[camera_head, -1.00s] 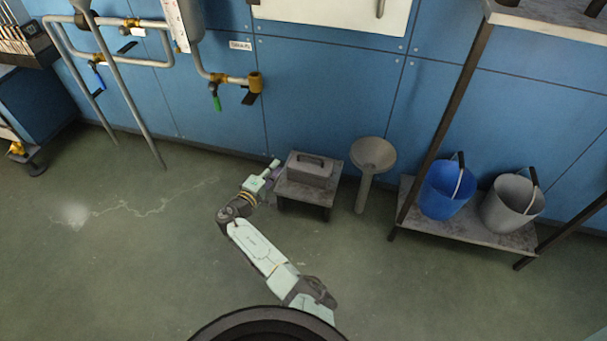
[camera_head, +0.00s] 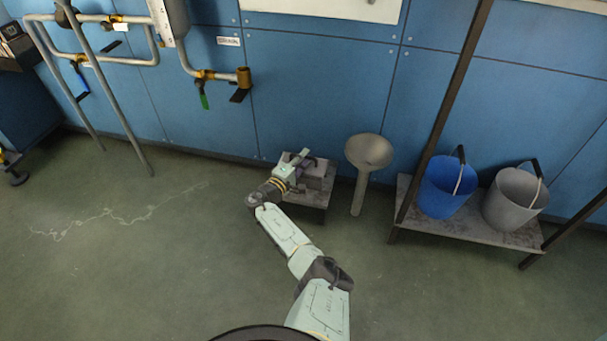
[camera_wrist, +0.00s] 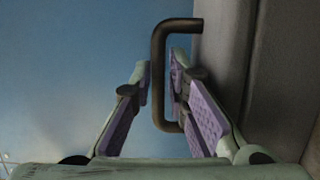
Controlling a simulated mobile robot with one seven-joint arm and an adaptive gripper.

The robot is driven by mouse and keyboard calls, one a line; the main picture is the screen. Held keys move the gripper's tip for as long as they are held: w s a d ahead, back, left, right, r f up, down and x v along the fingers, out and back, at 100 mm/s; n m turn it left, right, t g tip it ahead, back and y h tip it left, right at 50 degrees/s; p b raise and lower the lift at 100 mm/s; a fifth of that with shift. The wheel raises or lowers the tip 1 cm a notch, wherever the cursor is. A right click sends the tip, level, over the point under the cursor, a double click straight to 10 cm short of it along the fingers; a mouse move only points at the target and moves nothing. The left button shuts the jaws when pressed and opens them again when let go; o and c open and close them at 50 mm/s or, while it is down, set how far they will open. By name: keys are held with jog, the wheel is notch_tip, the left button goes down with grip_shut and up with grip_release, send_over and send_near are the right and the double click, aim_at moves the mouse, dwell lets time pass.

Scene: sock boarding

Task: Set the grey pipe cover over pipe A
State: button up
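The grey pipe cover (camera_head: 318,180) looks like a grey box with a dark handle, and it sits on a low stool. In the wrist view the cover's grey side (camera_wrist: 284,75) fills the right, and the handle (camera_wrist: 158,75) stands out from it. My gripper (camera_wrist: 161,68) is open, with one purple-padded finger on each side of the handle bar, apart from it on the left. In the head view my gripper (camera_head: 303,158) is at the cover and hides part of it. Grey pipes (camera_head: 185,55) run along the blue wall at upper left; I cannot read which is pipe A.
The stool (camera_head: 318,201) stands near the wall. A grey funnel-shaped stand (camera_head: 369,153) is close on its right. A low shelf (camera_head: 440,228) holds a blue bucket (camera_head: 445,190) and a grey bucket (camera_head: 514,200). The floor at left (camera_head: 130,265) is clear.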

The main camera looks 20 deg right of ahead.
jog(key=shift+w+d, duration=0.15)
jog(key=shift+c, duration=0.6)
grip_shut()
